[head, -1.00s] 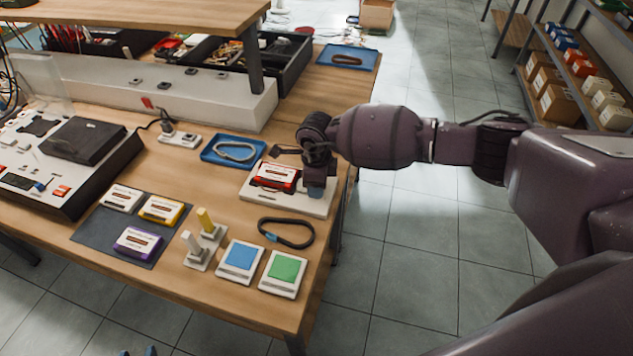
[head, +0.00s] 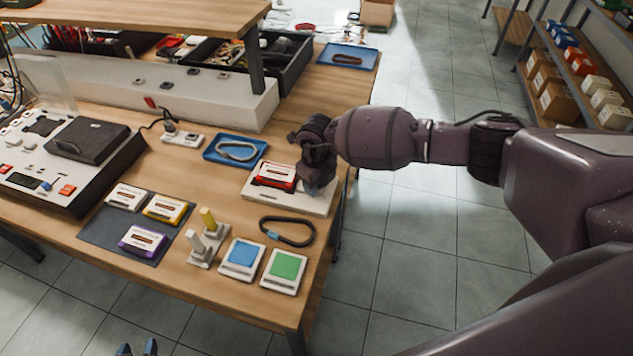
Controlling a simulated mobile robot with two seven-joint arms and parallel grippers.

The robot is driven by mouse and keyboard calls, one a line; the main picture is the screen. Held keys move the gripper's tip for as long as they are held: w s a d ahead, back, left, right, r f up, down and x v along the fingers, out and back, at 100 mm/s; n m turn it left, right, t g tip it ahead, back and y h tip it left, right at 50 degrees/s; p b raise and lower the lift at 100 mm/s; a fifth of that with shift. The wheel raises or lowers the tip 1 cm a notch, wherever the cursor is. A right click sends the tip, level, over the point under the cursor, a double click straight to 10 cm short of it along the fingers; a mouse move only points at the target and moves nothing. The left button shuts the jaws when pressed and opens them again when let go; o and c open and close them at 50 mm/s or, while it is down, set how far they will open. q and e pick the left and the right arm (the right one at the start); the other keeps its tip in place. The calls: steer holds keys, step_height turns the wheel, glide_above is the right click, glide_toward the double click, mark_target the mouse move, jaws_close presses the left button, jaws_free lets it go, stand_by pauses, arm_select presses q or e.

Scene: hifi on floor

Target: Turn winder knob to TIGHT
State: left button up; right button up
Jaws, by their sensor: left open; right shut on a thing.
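The winder is a white flat base (head: 262,194) with a red cassette (head: 276,174) lying in it, near the right edge of the table. My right gripper (head: 318,184) points down at the winder's right end, beside the cassette. It is shut on the winder knob, which it and the wrist mostly hide. I cannot read any TIGHT mark or the knob's angle. My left gripper (head: 137,349) shows only as two dark fingertips at the bottom edge, apart and empty, away from the winder.
A blue tray (head: 209,154) with a grey belt lies behind the winder, and a black belt loop (head: 288,242) in front. Blue (head: 242,256) and green (head: 284,270) pads, a stand with upright pegs (head: 202,251) and a dark mat (head: 100,232) with three cassettes fill the front.

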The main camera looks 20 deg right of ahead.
stand_by(0.4)
steer(key=o, duration=0.9)
steer(key=shift+r, duration=0.1)
step_height(320, 180, up, 11)
steer(key=shift+f, duration=0.15)
